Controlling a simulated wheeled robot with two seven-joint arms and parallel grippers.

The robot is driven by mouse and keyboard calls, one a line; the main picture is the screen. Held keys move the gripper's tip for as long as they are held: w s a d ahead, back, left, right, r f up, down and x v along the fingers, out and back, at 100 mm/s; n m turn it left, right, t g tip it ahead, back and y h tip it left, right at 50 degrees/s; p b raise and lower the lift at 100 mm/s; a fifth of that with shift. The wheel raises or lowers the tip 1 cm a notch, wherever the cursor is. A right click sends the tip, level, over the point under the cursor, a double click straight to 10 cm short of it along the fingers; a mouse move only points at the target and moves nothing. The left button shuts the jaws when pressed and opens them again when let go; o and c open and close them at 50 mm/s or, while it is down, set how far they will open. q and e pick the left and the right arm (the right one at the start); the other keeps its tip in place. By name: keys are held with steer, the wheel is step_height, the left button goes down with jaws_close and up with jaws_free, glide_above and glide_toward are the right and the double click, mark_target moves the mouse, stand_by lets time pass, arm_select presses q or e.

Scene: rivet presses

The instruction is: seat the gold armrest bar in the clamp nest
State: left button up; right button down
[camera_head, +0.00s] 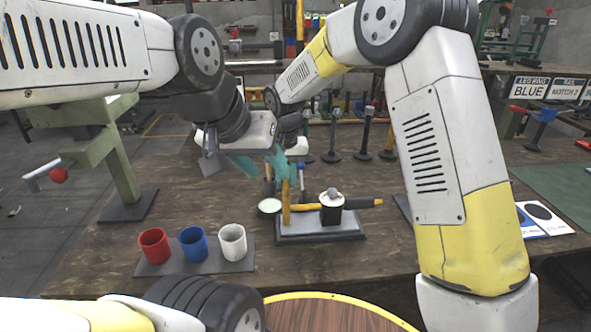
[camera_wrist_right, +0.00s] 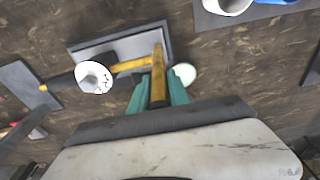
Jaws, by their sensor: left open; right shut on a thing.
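The gold armrest bar (camera_head: 287,206) is upright between the teal fingers of my right gripper (camera_head: 281,167), shut on it. The right wrist view also shows the bar (camera_wrist_right: 158,75) between the fingers (camera_wrist_right: 158,96). Its lower end is at the left part of the clamp nest's grey base plate (camera_head: 319,237); I cannot tell whether it touches. On the plate stands a dark block with a white knob (camera_head: 333,193). A yellow and black rod (camera_head: 360,203) lies across there. My left gripper (camera_head: 226,163) is open beside the right one, partly hidden.
Red (camera_head: 154,245), blue (camera_head: 193,244) and white (camera_head: 232,242) cups stand on a dark mat at left. A pale round disc (camera_head: 270,206) is beside the nest. Several black posts (camera_head: 333,140) stand behind. Cards (camera_head: 545,218) lie at right. Bare tabletop (camera_head: 385,245) shows right of the nest.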

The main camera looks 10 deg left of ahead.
steer(key=shift+f, duration=0.3)
steer(key=c, duration=1.2)
jaws_free()
steer(key=shift+o, duration=0.2)
steer(key=r, duration=0.5)
steer(key=s+r, duration=0.1)
steer(key=r, duration=0.1)
steer(key=shift+d+r, duration=0.1)
steer(key=shift+r, duration=0.2)
